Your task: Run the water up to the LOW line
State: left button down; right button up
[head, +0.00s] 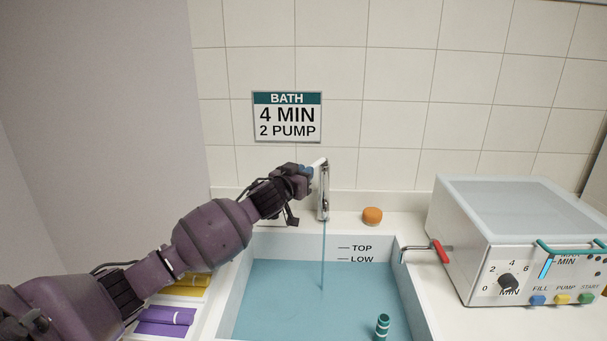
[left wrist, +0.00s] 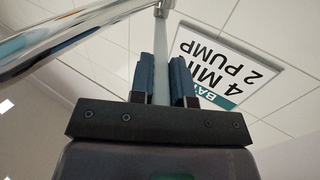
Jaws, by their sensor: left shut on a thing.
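The basin (head: 408,290) holds blue water (head: 275,300), whose surface meets the back wall about level with the LOW mark (head: 361,259), below the TOP mark (head: 361,248). A chrome tap (head: 324,195) stands behind it, and a thin stream (head: 323,255) falls from it into the water. My left gripper (head: 308,171) is shut on the tap's pale lever (head: 319,162). In the left wrist view the lever (left wrist: 161,60) lies between the dark fingers (left wrist: 163,85), with chrome tap metal (left wrist: 75,38) beside it. My right gripper is not in view.
A dial box (head: 480,250) with FILL, PUMP and START buttons stands right of the basin. A red-handled valve (head: 440,251) sits on the right rim. A teal cylinder (head: 382,326) stands in the basin. Purple rolls (head: 165,316) lie left.

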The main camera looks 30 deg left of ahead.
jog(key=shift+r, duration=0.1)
pick_arm(q)
jog(key=a+m+h+p, duration=0.2)
jog(key=h, duration=0.1)
jog(key=shift+a+p, duration=0.1)
jog(key=shift+p, duration=0.3)
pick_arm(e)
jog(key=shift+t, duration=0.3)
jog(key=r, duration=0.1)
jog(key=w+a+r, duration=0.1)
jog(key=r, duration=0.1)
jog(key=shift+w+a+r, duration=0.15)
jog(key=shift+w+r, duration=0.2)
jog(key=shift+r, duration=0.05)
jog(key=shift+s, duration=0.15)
pick_arm(q)
jog(key=c, duration=1.4)
grip_release()
jog(key=o, duration=0.3)
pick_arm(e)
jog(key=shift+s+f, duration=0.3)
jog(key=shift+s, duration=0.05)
